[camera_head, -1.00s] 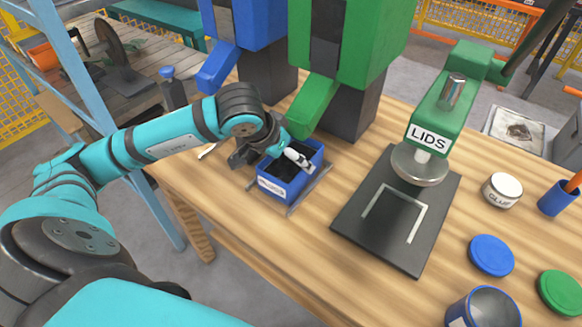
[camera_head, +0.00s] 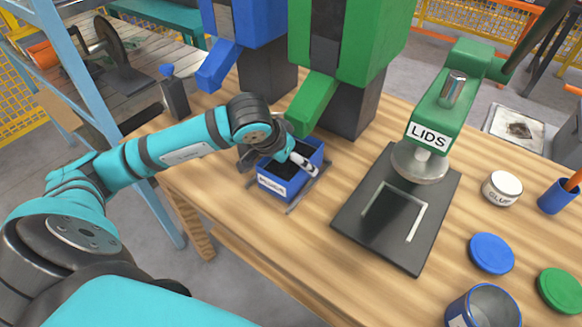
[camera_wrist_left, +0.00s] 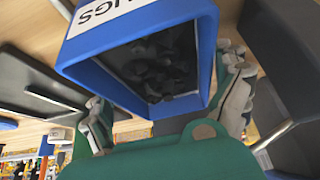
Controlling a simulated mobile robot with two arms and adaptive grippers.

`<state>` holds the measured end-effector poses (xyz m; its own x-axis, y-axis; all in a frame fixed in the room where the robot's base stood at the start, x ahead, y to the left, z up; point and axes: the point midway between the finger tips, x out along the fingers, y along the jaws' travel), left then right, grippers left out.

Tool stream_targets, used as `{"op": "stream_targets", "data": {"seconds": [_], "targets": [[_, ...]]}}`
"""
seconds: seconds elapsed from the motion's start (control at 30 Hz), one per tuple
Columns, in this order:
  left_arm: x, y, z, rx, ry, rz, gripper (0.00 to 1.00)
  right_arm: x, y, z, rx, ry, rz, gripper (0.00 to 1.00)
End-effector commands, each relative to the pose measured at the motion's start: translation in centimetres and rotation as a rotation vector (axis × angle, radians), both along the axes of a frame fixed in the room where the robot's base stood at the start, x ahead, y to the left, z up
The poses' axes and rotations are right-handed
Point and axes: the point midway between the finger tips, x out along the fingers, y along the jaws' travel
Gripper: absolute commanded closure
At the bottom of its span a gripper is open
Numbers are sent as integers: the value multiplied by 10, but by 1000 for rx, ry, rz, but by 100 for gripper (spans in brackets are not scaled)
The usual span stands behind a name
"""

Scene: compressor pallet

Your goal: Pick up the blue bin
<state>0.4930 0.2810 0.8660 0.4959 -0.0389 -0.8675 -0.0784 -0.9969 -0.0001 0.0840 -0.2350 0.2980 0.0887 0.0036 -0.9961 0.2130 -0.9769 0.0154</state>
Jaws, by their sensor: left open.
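The blue bin (camera_head: 283,181) stands upright on a dark flat stand on the wooden table, below the green chute. It has a white label on its front and dark contents; in the left wrist view (camera_wrist_left: 88,62) it fills the upper middle with its opening facing the camera. My left gripper (camera_wrist_left: 165,112) is open, with one finger on each side of the bin in the wrist view. In the head view the gripper is at the bin's top, partly hidden by my wrist. I cannot tell whether the fingers touch the walls. My right gripper is not in view.
A blue dispenser (camera_head: 262,28) and a green dispenser (camera_head: 372,50) stand behind the bin. The green LIDS press (camera_head: 430,125) with its black base (camera_head: 365,222) is to the right. A glue jar (camera_head: 502,189), lids and an open can (camera_head: 484,308) lie farther right.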

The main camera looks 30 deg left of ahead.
Motion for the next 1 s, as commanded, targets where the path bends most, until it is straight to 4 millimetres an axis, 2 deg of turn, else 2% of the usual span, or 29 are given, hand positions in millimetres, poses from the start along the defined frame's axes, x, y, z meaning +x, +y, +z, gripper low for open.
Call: {"op": "stream_targets", "data": {"seconds": [0.67,1.0], "targets": [[0,0,-3,0,1,0,0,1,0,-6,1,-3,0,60],[0,0,-3,0,1,0,44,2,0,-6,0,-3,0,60]]}}
